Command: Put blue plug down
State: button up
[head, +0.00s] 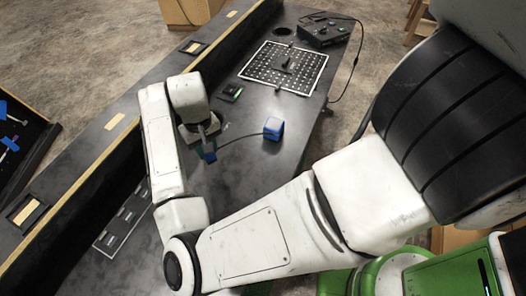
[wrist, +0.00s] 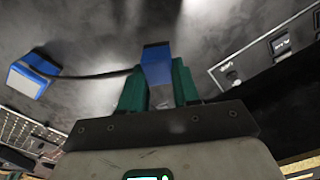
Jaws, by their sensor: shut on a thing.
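The blue plug (wrist: 156,66) is between the green fingers of my gripper (wrist: 159,86) in the wrist view. A dark cable runs from the plug to a blue and white block (wrist: 34,73) standing on the table. In the head view the plug (head: 209,152) shows small at the fingertips of my gripper (head: 208,148), over the dark table (head: 250,190). The blue block (head: 273,128) sits to the right of it. Whether the plug touches the table cannot be told.
A perforated board (head: 284,67) lies farther back on the table, with a black control box (head: 325,31) behind it. A small dark device (head: 230,93) lies nearer. A panel with sockets (head: 124,215) is at the left front. A raised ledge (head: 105,140) runs along the left.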

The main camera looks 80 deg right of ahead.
jog(key=s+d+r+m+p, duration=0.1)
jog(key=s+d+r+m, duration=0.1)
jog(key=s+d+m, duration=0.5)
jog(key=s+d+r+m+p, duration=0.15)
jog(key=s+d, duration=0.35)
jog(key=s, duration=0.6)
jog(key=s+d+r+m+p, duration=0.1)
jog(key=s+d+r+m, duration=0.3)
jog(key=s, duration=0.5)
jog(key=shift+n, duration=0.35)
jog(key=w+a+f, duration=0.1)
jog(key=w+f, duration=0.2)
jog(key=w+a+f+b, duration=0.1)
jog(key=w+a+f, duration=0.1)
jog(key=w+f, duration=0.2)
jog(key=w+a+f, duration=0.2)
jog(key=w+f, duration=0.1)
jog(key=w, duration=0.1)
jog(key=shift+w+a+f, duration=0.1)
jog(key=shift+w+f, duration=0.1)
jog(key=shift+w+a+f, duration=0.15)
jog(key=shift+w+f, duration=0.15)
jog(key=shift+f, duration=1.7)
jog(key=shift+f, duration=0.1)
jog(key=o, duration=1.1)
jog(key=shift+c, duration=0.2)
